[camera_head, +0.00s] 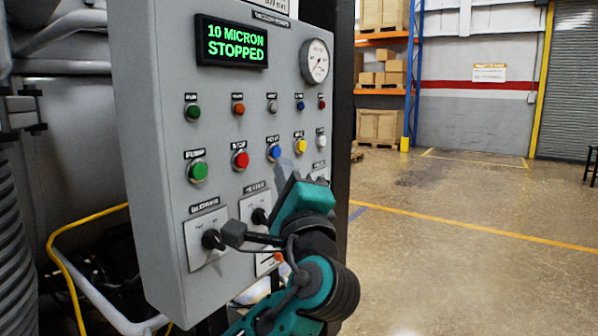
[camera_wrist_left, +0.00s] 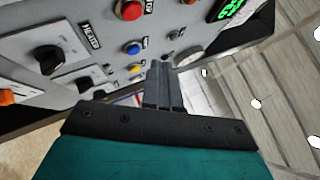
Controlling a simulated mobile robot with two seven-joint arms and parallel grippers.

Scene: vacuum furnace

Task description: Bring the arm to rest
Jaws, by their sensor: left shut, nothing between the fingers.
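My left arm, teal and black, rises from the bottom of the head view in front of a grey control panel (camera_head: 150,130). My left gripper (camera_head: 284,168) is at the panel's lower right, near the yellow and blue buttons. In the left wrist view its fingers (camera_wrist_left: 160,80) are together and empty, pointing past the edge of the tilted panel (camera_wrist_left: 90,20). I cannot tell whether they touch the panel. The arm hides part of the panel's lower right. My right gripper does not show.
The panel display (camera_head: 232,43) reads "10 MICRON STOPPED". A gauge (camera_head: 315,61), several buttons and black knobs (camera_head: 213,239) are on its face. Pipes and a yellow cable (camera_head: 62,262) lie at the left. The floor (camera_head: 470,250) at the right is open, with shelving behind.

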